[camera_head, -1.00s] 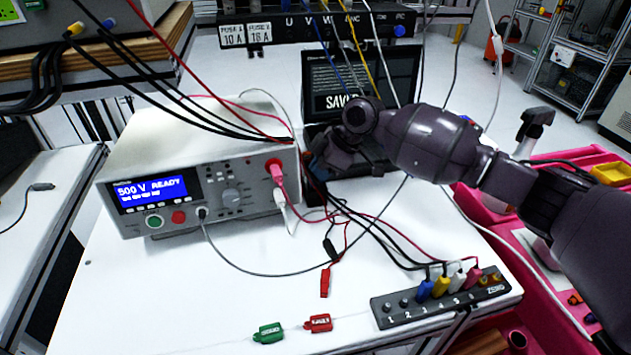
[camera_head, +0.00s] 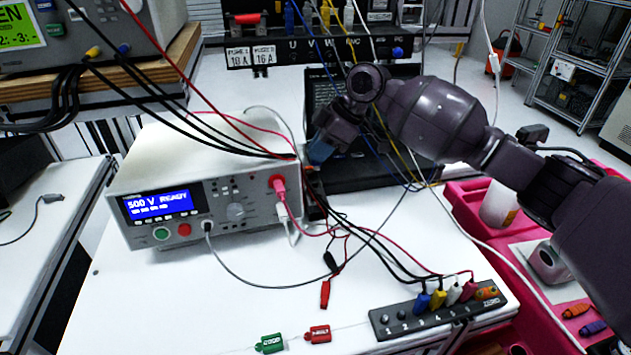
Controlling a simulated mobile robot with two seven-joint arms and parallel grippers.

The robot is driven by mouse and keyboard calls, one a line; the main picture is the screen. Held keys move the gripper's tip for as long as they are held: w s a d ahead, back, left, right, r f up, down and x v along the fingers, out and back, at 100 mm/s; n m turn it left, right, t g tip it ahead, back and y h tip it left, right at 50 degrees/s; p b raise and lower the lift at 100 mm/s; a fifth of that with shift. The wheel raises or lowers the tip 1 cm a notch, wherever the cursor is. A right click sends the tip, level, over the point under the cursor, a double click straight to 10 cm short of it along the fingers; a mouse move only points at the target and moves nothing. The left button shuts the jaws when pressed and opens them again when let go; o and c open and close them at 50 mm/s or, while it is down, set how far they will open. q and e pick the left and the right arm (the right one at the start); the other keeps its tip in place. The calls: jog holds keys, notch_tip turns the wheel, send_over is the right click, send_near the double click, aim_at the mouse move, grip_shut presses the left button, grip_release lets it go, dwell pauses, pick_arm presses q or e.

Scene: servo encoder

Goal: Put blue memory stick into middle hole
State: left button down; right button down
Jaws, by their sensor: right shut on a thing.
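My right arm reaches in from the right, and its gripper (camera_head: 321,152) points down just right of the white tester's back corner. It is shut on a small blue piece, the blue memory stick (camera_head: 319,154), which shows at the fingertips. Below the fingertips, a dark narrow block (camera_head: 314,190) stands beside the tester, partly covered by cables. The gripper and stick look above it, but I cannot tell the gap. No middle hole can be made out at this size. My left gripper is not in view.
The white tester (camera_head: 200,195) reads "500 V READY". A black laptop (camera_head: 375,172) lies behind the gripper. Red and black cables cross the white table. A numbered socket strip (camera_head: 430,311) and green (camera_head: 269,343) and red (camera_head: 318,334) tags lie in front. The front left tabletop is clear.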

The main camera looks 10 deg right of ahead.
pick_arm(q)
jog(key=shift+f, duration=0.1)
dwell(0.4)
